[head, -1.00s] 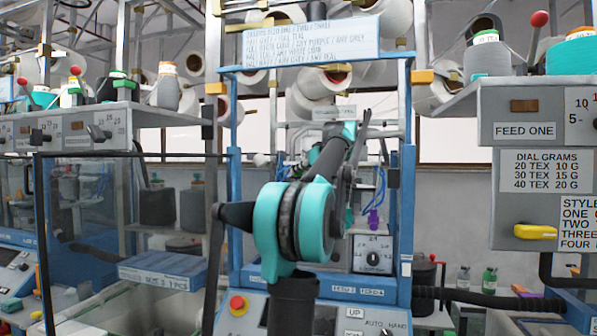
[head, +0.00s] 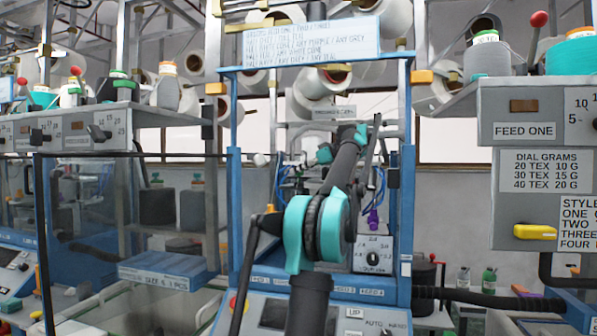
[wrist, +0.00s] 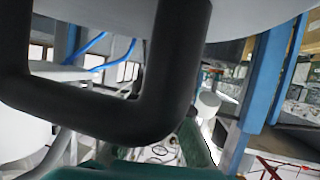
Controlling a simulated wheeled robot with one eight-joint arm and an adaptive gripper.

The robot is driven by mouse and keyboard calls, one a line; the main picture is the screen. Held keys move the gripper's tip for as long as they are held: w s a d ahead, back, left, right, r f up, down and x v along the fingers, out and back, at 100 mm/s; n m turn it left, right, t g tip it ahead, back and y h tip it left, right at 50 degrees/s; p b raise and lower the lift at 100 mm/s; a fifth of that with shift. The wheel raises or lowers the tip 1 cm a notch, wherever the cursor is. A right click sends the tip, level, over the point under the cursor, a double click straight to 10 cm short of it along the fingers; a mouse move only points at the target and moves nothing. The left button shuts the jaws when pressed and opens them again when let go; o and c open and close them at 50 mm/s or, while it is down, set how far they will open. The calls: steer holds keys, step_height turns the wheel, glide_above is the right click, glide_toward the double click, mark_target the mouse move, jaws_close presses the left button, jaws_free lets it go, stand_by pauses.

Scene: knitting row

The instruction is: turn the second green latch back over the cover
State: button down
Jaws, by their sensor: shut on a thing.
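My arm reaches up and away into the blue-framed machine (head: 403,190). Its teal wrist end (head: 326,153) is inside the frame, below a grey labelled bar. The fingertips are not clear there, being small and partly behind the arm. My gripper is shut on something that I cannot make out. In the wrist view, a thick black U-shaped bar (wrist: 120,118) fills the upper left, very close to the lens. A dark green shape (wrist: 130,172) lies along the bottom edge; I cannot tell what it is. I cannot clearly make out the second green latch or the cover.
Blue posts (head: 233,170) stand on both sides of my arm. A purple piece (head: 373,219) hangs near blue tubes, above a dial (head: 373,257). A feed box (head: 535,115) juts in at right. Yarn cones stand on shelves. A blue post (wrist: 262,85) also shows in the wrist view.

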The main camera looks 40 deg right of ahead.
steer(key=shift+f, duration=0.1)
steer(key=c, duration=1.6)
jaws_free()
steer(key=shift+m+h, duration=0.3)
steer(key=shift+h, duration=0.1)
